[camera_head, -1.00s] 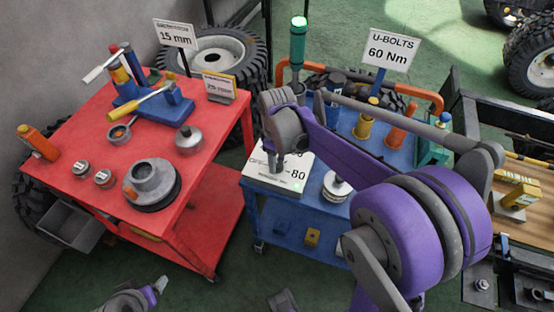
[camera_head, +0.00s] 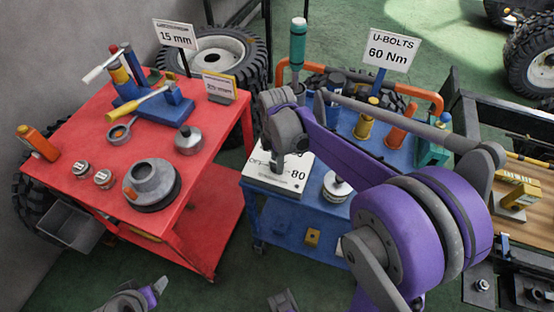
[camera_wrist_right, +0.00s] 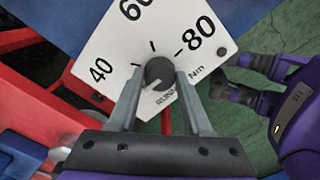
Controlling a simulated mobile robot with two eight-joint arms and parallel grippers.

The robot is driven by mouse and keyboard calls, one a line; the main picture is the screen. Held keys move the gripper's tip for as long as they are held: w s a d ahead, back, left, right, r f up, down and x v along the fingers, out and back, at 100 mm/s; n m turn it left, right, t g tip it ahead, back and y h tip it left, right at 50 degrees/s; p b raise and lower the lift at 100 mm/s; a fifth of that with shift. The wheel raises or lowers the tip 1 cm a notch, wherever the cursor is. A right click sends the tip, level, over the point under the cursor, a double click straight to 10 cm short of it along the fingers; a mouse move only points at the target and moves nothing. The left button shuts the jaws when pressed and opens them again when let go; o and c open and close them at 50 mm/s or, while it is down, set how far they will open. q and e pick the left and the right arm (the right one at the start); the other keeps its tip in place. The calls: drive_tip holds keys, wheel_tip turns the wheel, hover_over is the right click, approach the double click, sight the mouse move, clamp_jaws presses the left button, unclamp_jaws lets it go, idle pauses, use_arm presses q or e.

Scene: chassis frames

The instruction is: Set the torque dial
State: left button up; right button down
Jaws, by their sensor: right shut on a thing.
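The torque dial box (camera_head: 280,178) is white and sits on the blue cart. In the right wrist view the dial face (camera_wrist_right: 125,50) reads 40, 60 and 80 Nm around a dark round knob (camera_wrist_right: 160,73). My right gripper (camera_wrist_right: 158,78) is shut on the knob, a finger on either side. A pale mark shows low on the knob; its exact setting is hard to read. A sign (camera_head: 388,53) reads U-BOLTS 60 Nm. My left gripper (camera_head: 158,286) shows partly at the bottom edge, apart from the dial; its jaw opening is unclear.
The blue cart (camera_head: 262,215) also carries a tall teal-topped tool (camera_head: 298,45) and several coloured tools. A red cart (camera_head: 85,150) with a vise, cups and a round grey part stands left. My right arm covers part of the blue cart.

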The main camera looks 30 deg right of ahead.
drive_tip(key=shift+n, duration=0.6)
drive_tip(key=shift+c, duration=1.7)
unclamp_jaws()
wheel_tip(320, 180, up, 11)
drive_tip(key=p, duration=0.1)
drive_tip(key=s+a+f+m+t+p, duration=0.1)
drive_tip(key=s+a+f+m+t, duration=0.1)
drive_tip(key=s+m, duration=0.5)
drive_tip(key=s+a+f+m+t+p, duration=0.2)
drive_tip(key=s+a+m+t, duration=0.1)
drive_tip(key=s+m, duration=0.5)
drive_tip(key=shift+s+a+f+m+p, duration=0.25)
drive_tip(key=shift+a+f+m+p, duration=0.1)
drive_tip(key=shift+a+m, duration=0.55)
